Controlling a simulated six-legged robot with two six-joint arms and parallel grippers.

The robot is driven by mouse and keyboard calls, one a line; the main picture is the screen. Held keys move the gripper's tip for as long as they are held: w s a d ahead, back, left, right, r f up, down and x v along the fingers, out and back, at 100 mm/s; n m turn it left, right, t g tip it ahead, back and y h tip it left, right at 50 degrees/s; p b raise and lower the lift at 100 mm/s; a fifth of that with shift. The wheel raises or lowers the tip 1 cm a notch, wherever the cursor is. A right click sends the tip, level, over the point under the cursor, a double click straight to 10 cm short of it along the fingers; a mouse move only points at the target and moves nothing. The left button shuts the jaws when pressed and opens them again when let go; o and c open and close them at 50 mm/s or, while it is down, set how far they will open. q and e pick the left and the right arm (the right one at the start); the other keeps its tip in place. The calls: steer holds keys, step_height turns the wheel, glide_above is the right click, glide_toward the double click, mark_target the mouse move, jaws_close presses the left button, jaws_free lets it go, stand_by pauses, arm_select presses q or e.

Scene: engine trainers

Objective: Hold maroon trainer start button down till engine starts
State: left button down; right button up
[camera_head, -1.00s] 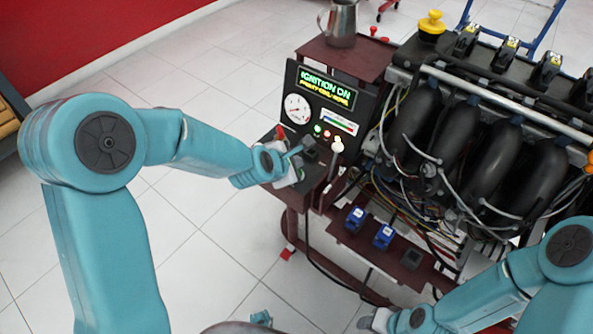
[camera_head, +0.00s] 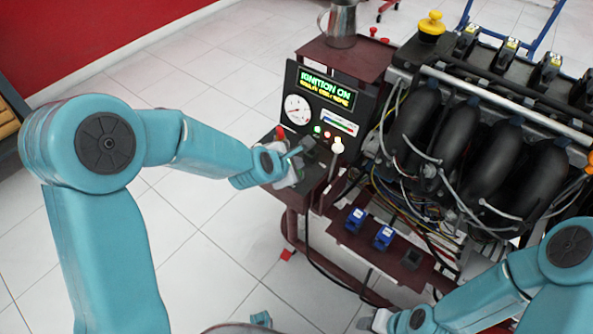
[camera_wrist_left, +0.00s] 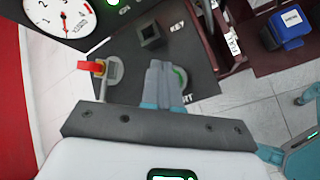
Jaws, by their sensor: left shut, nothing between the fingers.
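The maroon trainer (camera_head: 345,60) stands at the centre of the head view, its display (camera_head: 327,86) reading "IGNITION ON" above a smaller yellow line. My left gripper (camera_head: 299,154) is shut and empty over the trainer's side control panel. In the left wrist view, its closed fingertips (camera_wrist_left: 163,68) cover part of a round green-rimmed button (camera_wrist_left: 181,77), with a partly hidden label ending in "RT" beside it. I cannot tell whether the button is pressed in. My right gripper (camera_head: 376,320) is low at the bottom edge, its fingers unclear.
A red-handled switch (camera_wrist_left: 92,67) and a black square key block (camera_wrist_left: 150,36) flank the fingers on the panel. A white-topped lever (camera_head: 337,146) stands right of the panel. The engine with black intake pipes (camera_head: 480,155) fills the right side. Open tiled floor lies left.

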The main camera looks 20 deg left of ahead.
stand_by(0.6)
arm_select(q)
steer(key=shift+f+b, duration=0.45)
steer(key=shift+b, duration=0.2)
steer(key=shift+f+b, duration=0.55)
steer(key=shift+b, duration=0.1)
stand_by(0.4)
stand_by(2.3)
steer(key=shift+r+p, duration=0.75)
steer(key=shift+r, duration=0.25)
steer(key=shift+r+p, duration=2.15)
steer(key=shift+r, duration=0.35)
